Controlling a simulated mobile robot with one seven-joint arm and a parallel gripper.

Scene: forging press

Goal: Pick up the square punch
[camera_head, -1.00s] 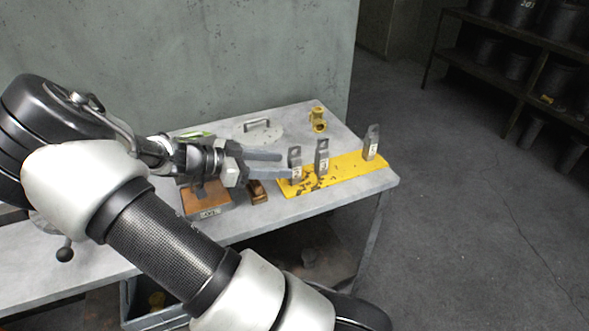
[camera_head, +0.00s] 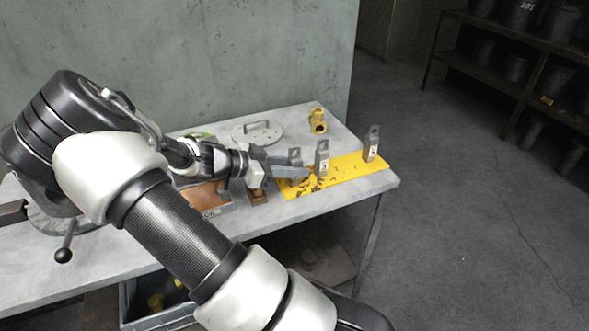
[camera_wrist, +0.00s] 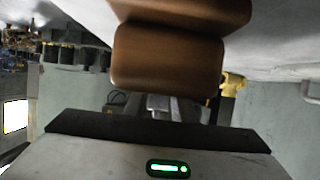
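Three grey metal punches with white labels stand upright on a yellow mat (camera_head: 345,172): a left one (camera_head: 295,154), a middle one (camera_head: 322,157) and a right one (camera_head: 371,145). The labels are too small to read, so I cannot tell which is the square punch. My gripper (camera_head: 297,167) is open at the left punch. One finger passes in front of that punch and hides its lower part; the other finger ends close to its left side. Whether either finger touches it I cannot tell. In the wrist view, a brown block hides most of the finger area.
A brown block (camera_head: 257,194) stands below my gripper and fills the upper middle of the wrist view (camera_wrist: 168,58). A yellow fitting (camera_head: 318,121) and a round handled lid (camera_head: 257,131) are behind. A bin (camera_head: 160,303) is below the table.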

